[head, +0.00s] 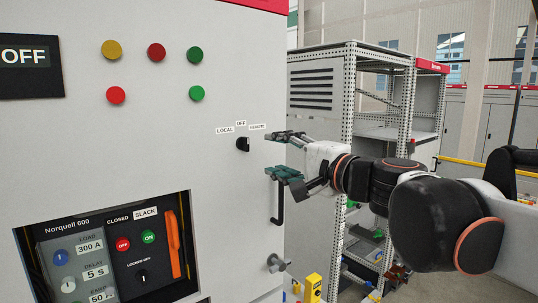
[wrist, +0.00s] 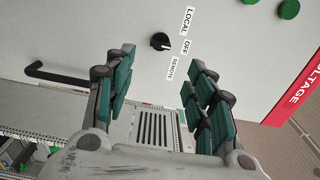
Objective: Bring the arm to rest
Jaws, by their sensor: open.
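My gripper (head: 272,154) is open and empty in front of the cabinet's right part, with its green-padded fingers spread one above the other in the head view. In the wrist view the two fingers (wrist: 163,65) stand wide apart with nothing between them. The black selector knob (head: 243,144), labelled LOCAL, OFF and REMOTE, is just left of the fingertips in the head view. It also shows beyond the fingertips in the wrist view (wrist: 160,41). The fingers look apart from the knob. My arm stretches in from the right.
A black door handle (head: 279,205) is below the gripper, and a metal latch (head: 277,263) sits lower. The breaker panel (head: 115,250) is recessed at lower left. Coloured lamps (head: 156,53) are above. An open perforated rack (head: 348,130) stands behind the arm.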

